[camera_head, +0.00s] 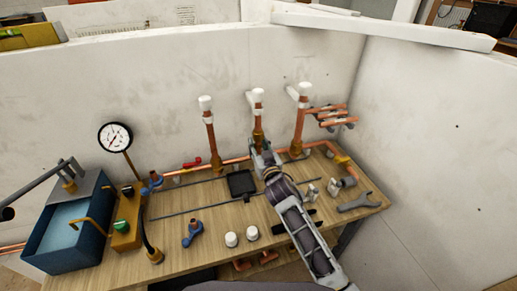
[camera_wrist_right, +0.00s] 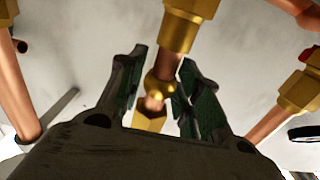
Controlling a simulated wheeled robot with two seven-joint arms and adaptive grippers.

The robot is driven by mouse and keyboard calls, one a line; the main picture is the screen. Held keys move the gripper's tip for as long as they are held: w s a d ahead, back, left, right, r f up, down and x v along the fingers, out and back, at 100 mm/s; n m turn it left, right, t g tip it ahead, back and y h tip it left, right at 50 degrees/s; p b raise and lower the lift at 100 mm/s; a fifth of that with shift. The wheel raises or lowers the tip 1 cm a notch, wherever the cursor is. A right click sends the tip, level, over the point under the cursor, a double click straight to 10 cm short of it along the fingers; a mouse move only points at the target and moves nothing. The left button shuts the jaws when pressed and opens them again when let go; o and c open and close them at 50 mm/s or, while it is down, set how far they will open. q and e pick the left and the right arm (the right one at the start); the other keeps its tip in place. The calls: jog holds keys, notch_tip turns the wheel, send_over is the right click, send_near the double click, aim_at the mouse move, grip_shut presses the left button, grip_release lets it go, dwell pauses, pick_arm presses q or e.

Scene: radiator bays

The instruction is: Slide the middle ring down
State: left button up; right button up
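Three upright copper pipes with white tops stand along the back wall. The middle pipe (camera_head: 258,117) has my right gripper (camera_head: 262,152) at its lower part. In the right wrist view, my right gripper (camera_wrist_right: 160,92) has its two green-padded fingers apart, one on each side of the middle pipe. A rounded brass ring (camera_wrist_right: 161,88) sits on this pipe between the fingers. A brass nut (camera_wrist_right: 150,117) and a larger brass fitting (camera_wrist_right: 187,22) lie on either side of it along the pipe. I cannot tell if a pad touches the ring. My left gripper is not in view.
The left pipe (camera_head: 209,134) and right pipe (camera_head: 299,127) stand close on both sides. On the bench (camera_head: 187,211) are a blue pump tank (camera_head: 62,250), a black tray (camera_head: 241,185), white caps (camera_head: 231,239) and a wrench (camera_head: 357,203). A gauge (camera_head: 115,137) stands at left.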

jog(key=c, duration=0.4)
jog(key=shift+o, duration=0.2)
jog(key=shift+f, duration=0.2)
jog(key=shift+f+b, duration=0.8)
jog(key=shift+f, duration=0.3)
jog(key=o, duration=0.4)
jog(key=shift+f, duration=0.1)
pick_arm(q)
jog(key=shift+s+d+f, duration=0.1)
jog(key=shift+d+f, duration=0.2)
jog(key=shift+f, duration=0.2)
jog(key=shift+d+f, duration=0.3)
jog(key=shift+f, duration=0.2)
pick_arm(e)
jog(key=o, duration=0.5)
jog(key=shift+s+d, duration=0.1)
